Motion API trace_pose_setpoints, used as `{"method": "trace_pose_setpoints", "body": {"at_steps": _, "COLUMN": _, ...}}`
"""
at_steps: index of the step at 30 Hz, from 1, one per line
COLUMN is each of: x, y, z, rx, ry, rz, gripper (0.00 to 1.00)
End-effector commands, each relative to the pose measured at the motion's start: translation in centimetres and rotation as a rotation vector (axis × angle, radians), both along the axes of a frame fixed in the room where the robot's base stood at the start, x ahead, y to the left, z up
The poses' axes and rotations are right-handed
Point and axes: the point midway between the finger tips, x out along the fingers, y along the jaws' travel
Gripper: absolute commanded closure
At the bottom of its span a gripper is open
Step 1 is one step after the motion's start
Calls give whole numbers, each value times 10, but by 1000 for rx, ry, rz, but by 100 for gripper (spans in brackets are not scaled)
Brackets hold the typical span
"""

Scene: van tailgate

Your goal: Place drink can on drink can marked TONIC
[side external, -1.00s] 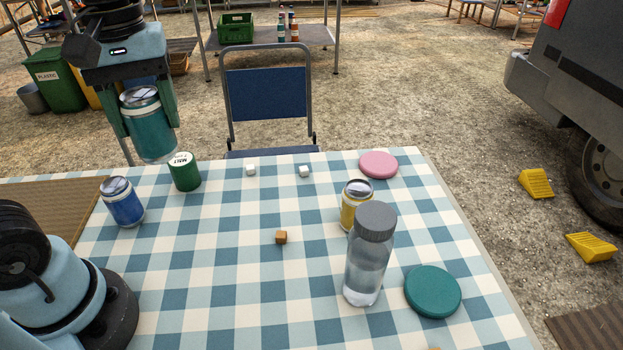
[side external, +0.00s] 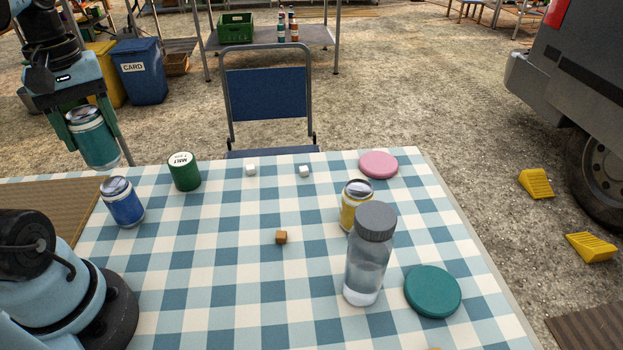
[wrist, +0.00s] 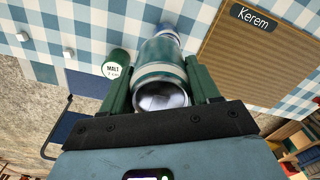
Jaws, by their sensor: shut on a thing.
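My gripper (side external: 93,138) is shut on a teal drink can with a pale band (side external: 97,146), holding it in the air at the upper left. The held can also shows in the wrist view (wrist: 158,58), between the two green fingers. A blue drink can (side external: 122,203) stands upright on the table, below and right of the held can in the side view. In the wrist view the blue can (wrist: 169,30) is partly hidden behind the held one. A yellow drink can (side external: 354,204) stands behind the bottle. I cannot read TONIC on any can.
A green tin marked MALT (side external: 184,172) stands right of the blue can. A brown mat marked Kerem (wrist: 245,55) lies at the table's left. A clear bottle (side external: 368,265), a teal disc (side external: 433,291), a pink disc (side external: 379,165) and small cubes occupy the rest.

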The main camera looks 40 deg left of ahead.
Motion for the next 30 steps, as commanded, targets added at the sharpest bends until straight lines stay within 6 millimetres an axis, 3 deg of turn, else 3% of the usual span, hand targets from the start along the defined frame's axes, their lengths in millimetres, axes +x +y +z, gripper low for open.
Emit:
{"method": "trace_pose_setpoints", "body": {"at_steps": 6, "x": -4, "y": 19, "z": -12, "rx": 0, "ry": 0, "rz": 1, "gripper": 68}}
{"method": "trace_pose_setpoints", "body": {"at_steps": 18, "x": -4, "y": 20, "z": -49, "rx": 0, "ry": 0, "rz": -2, "gripper": 68}}
{"method": "trace_pose_setpoints", "body": {"at_steps": 30, "x": -3, "y": 20, "z": -54, "rx": 0, "ry": 0, "rz": -2, "gripper": 68}}
